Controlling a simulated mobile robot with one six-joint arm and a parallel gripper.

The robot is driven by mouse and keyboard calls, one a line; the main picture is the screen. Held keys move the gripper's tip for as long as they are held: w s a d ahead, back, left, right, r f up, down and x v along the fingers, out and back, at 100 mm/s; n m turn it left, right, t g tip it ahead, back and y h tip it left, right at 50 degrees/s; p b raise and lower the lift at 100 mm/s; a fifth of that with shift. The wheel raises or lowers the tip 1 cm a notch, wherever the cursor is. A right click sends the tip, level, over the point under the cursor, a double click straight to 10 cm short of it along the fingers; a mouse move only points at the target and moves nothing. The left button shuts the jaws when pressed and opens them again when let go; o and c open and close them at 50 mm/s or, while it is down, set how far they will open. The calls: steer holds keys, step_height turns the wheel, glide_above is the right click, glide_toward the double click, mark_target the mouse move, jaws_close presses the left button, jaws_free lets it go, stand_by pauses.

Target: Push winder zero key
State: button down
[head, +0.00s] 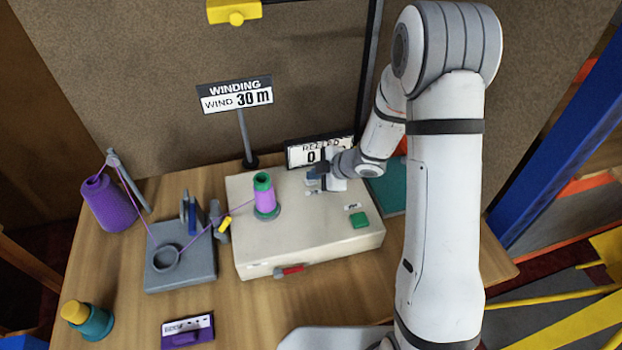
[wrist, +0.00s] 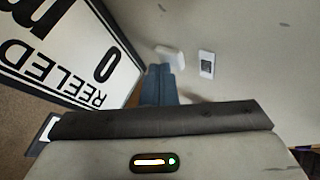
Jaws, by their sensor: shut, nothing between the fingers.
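The winder (head: 290,240) is a cream box on the table, with a spool of purple thread (head: 265,197) on its top. My gripper (head: 312,178) is shut and empty, low over the winder's back right part, in front of the reel display. In the wrist view my blue-grey fingertips (wrist: 160,70) point at a pale rounded key (wrist: 170,53) on the winder top. They are very close to it; I cannot tell whether they touch. A small label (wrist: 207,63) lies beside the key. The display (wrist: 70,50) reads REELED 0 m.
A green key (head: 360,220) and a red lever (head: 289,271) are on the winder. A WINDING sign (head: 235,95) reads WIND 30 m.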

mark_target(315, 181)
steer(key=shift+r, duration=0.1)
steer(key=shift+r+p, duration=0.75)
steer(key=shift+p, duration=0.1)
step_height(315, 181, up, 5)
steer(key=p, duration=0.5)
stand_by(0.6)
